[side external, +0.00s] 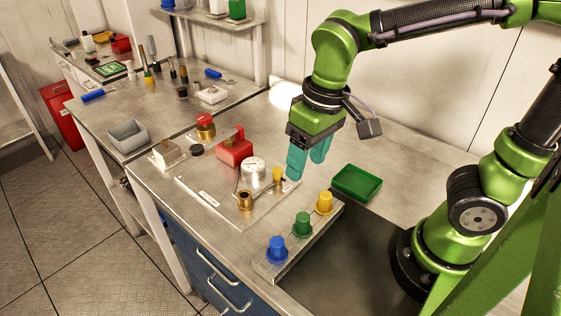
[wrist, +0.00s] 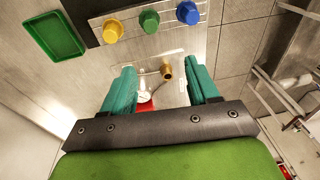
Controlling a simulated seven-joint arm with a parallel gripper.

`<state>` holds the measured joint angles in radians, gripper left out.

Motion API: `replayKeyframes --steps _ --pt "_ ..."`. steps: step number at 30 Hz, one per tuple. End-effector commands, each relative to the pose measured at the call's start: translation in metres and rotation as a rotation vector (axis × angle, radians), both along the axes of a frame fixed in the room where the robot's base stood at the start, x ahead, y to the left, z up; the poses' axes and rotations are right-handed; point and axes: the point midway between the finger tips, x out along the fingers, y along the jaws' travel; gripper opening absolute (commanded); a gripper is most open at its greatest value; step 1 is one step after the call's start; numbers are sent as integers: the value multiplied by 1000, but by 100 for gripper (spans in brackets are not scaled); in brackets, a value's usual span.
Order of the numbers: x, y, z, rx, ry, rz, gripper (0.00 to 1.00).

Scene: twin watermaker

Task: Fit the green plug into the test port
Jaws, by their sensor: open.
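The green plug (side external: 302,224) stands upright in the middle of a grey rack, between a blue plug (side external: 277,249) and a yellow plug (side external: 324,202). In the wrist view the green plug (wrist: 149,20) shows near the top, beyond my fingertips. An open brass fitting (side external: 245,200), apparently the test port, stands on a metal plate; it also shows between my fingers in the wrist view (wrist: 166,70). My gripper (side external: 307,166), with teal fingers, is open and empty, raised above the bench behind the plug rack. It also shows in the wrist view (wrist: 164,74).
A green tray (side external: 357,183) lies right of the rack. The metal plate also carries a round gauge (side external: 253,168) and a yellow-topped fitting (side external: 278,180). A red block (side external: 235,150) and a red-topped brass valve (side external: 205,126) stand behind them.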

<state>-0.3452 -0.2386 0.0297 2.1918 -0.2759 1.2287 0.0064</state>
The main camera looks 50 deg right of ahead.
Motion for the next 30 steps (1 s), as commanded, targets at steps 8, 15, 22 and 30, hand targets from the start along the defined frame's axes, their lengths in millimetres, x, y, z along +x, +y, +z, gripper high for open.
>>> replayKeyframes --steps 8,15,22,30 --pt "-1 3 -2 -101 119 3 60" --pt "-2 3 -50 -101 125 1 60" --pt "-2 3 -96 -100 123 -1 60" --pt "-2 2 -117 -98 119 -1 60"
